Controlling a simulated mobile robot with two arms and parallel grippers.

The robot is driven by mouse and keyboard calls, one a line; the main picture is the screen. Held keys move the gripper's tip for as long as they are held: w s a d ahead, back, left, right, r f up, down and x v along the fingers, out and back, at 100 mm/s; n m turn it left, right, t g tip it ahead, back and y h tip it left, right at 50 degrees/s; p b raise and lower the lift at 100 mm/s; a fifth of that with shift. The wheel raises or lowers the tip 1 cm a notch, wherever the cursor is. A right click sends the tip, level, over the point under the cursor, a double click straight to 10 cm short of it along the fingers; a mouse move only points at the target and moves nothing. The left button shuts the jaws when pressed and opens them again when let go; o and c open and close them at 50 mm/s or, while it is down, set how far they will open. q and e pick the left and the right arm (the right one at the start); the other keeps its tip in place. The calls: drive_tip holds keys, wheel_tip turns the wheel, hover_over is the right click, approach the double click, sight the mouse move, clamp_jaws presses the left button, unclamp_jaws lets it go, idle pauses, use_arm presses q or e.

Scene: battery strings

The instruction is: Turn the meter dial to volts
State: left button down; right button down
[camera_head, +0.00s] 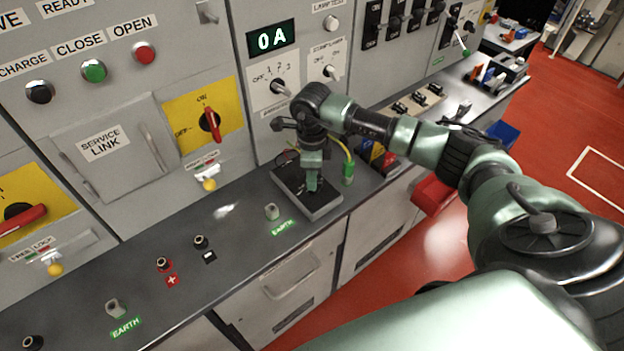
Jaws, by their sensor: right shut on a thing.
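The meter (325,207) is a dark flat box lying on the grey bench, near the front edge. My right gripper (312,186) points down onto the meter's top face and is shut on the dial there. The fingers and wrist hide the dial, so the setting it points to cannot be read. My left gripper is not in view.
The bench (235,232) carries a post by a green EARTH label (283,228) and red and black terminals to the left. A green plug (348,172) on a yellow cable is close right of the meter. A panel display (272,38) behind reads 0 A.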

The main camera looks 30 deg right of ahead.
drive_tip(key=m+b, duration=0.1)
drive_tip(key=m, duration=0.2)
drive_tip(key=shift+w+d+m+b, duration=0.1)
drive_tip(key=shift+m+b, duration=0.65)
drive_tip(key=shift+m, duration=0.55)
drive_tip(key=shift+r, duration=0.15)
drive_tip(key=c, duration=1.4)
unclamp_jaws()
drive_tip(key=shift+c, duration=0.2)
wheel_tip(320, 180, up, 7)
drive_tip(key=shift+f+b, duration=0.1)
drive_tip(key=shift+b, duration=1.1)
drive_tip(key=shift+r, duration=0.45)
